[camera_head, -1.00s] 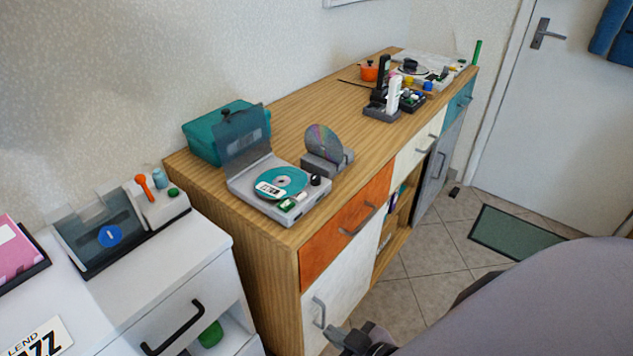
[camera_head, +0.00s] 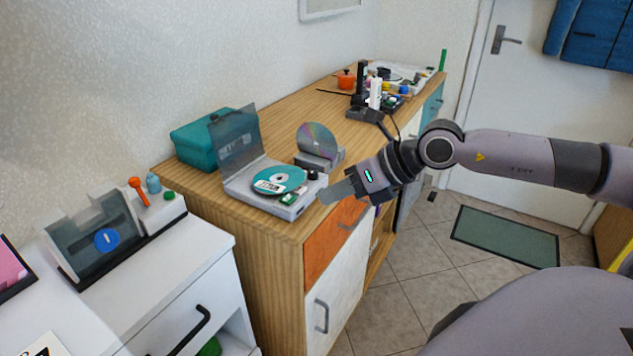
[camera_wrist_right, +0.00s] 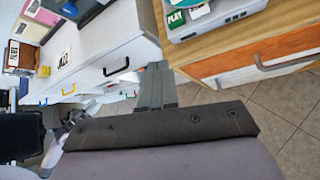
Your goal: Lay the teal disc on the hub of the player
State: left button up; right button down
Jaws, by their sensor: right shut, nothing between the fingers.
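The teal disc (camera_head: 280,180) with a white label lies flat on the player (camera_head: 262,195), over its middle, so the hub under it is mostly hidden. The player's clear lid (camera_head: 237,140) stands open at the back. My right gripper (camera_head: 326,196) is shut and empty, in front of and to the right of the player, apart from the disc. In the right wrist view its shut fingers (camera_wrist_right: 156,85) point away over the floor, and a corner of the player (camera_wrist_right: 210,14) shows at the top. My left gripper is not in view.
A silvery disc (camera_head: 317,140) stands upright in a grey holder (camera_head: 320,162) right behind the player. A teal box (camera_head: 196,142) stands at the back left. A white cabinet (camera_head: 190,260) with another clear-lidded device (camera_head: 95,240) is at left.

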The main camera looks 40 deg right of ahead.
aim_at(296, 176)
jog(key=d+r+n+h, duration=0.1)
jog(key=d+r+h, duration=0.25)
jog(key=d, duration=0.35)
jog(key=shift+t, duration=0.3)
jog(key=p+x, duration=0.2)
jog(key=x, duration=0.9)
jog(key=shift+w+a+r, duration=0.1)
jog(key=shift+w, duration=0.35)
jog(key=shift+w+a+r, duration=0.1)
jog(key=shift+w+a, duration=0.05)
jog(key=shift+w, duration=0.3)
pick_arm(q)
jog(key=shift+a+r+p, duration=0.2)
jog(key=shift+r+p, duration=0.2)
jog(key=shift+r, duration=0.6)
pick_arm(e)
jog(key=shift+w+a+f, duration=0.15)
jog(key=shift+w, duration=0.7)
